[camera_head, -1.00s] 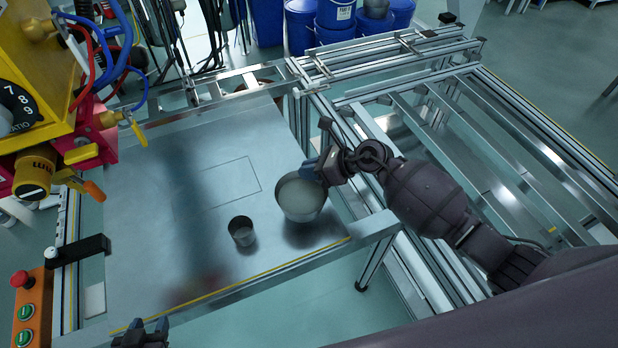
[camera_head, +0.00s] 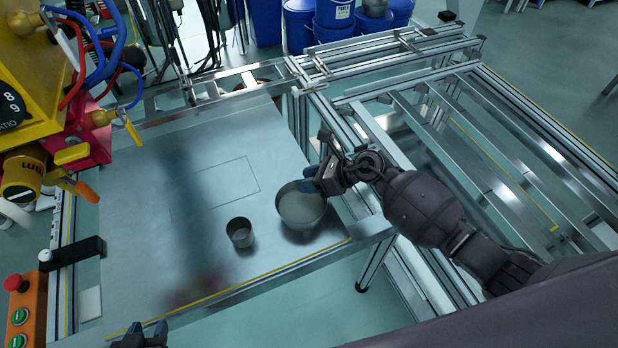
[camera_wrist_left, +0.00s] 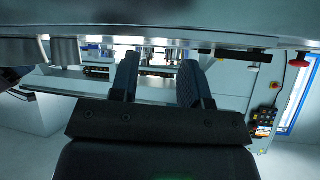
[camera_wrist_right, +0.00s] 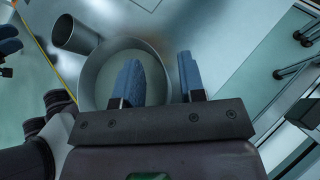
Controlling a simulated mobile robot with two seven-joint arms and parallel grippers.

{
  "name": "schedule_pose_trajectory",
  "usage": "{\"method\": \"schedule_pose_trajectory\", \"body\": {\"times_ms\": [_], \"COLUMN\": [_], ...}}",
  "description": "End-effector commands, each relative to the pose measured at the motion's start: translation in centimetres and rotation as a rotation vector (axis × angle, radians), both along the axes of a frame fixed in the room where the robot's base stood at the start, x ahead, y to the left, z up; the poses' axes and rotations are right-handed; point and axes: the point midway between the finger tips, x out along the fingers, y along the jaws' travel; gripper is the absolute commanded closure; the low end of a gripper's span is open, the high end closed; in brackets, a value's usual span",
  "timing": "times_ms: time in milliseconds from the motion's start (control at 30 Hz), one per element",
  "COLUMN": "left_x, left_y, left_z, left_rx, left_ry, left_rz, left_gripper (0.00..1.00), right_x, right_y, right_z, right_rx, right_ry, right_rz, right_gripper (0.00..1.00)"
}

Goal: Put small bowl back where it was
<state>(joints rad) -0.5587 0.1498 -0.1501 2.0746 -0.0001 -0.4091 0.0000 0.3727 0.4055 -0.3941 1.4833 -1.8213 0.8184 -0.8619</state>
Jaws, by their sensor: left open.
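The small bowl (camera_head: 301,207) is a round metal bowl with a pale inside, upright at the right front of the metal table (camera_head: 150,190). It also shows in the right wrist view (camera_wrist_right: 98,76). My right gripper (camera_head: 312,182) is at its far right rim. In the right wrist view its blue fingers stand apart, one inside the bowl and one outside the wall. Whether the bowl's base touches the table is hard to tell. My left gripper (camera_head: 140,335) is open and empty, low at the table's front edge.
A smaller metal cup (camera_head: 240,232) stands just left of the bowl. A thin rectangle outline (camera_head: 230,183) is marked on the clear table behind them. A yellow machine (camera_head: 40,70) overhangs the left; an aluminium frame (camera_head: 440,130) lies to the right.

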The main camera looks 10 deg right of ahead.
Motion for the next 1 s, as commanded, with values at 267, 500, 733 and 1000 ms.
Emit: {"method": "schedule_pose_trajectory", "body": {"times_ms": [267,500,733,1000], "left_x": [-0.2,-0.1,-0.2,-0.6], "left_y": [0.0,0.0,0.1,0.2], "left_z": [0.2,0.7,0.9,0.6], "left_rx": [0.000,-0.002,-0.003,-0.002], "left_ry": [0.001,-0.007,-0.009,0.001], "left_rz": [0.003,0.004,0.007,0.009], "left_gripper": [0.57,0.57,0.57,0.57], "right_x": [0.0,-1.2,-2.8,-4.1], "right_y": [0.0,-2.6,-6.1,-8.9], "right_z": [0.4,2.0,4.3,5.9], "right_rx": [0.001,-0.002,-0.002,-0.001], "right_ry": [-0.001,-0.002,-0.002,0.000], "right_rz": [0.000,0.000,0.000,-0.001], "right_gripper": [0.63,0.63,0.63,0.63]}}
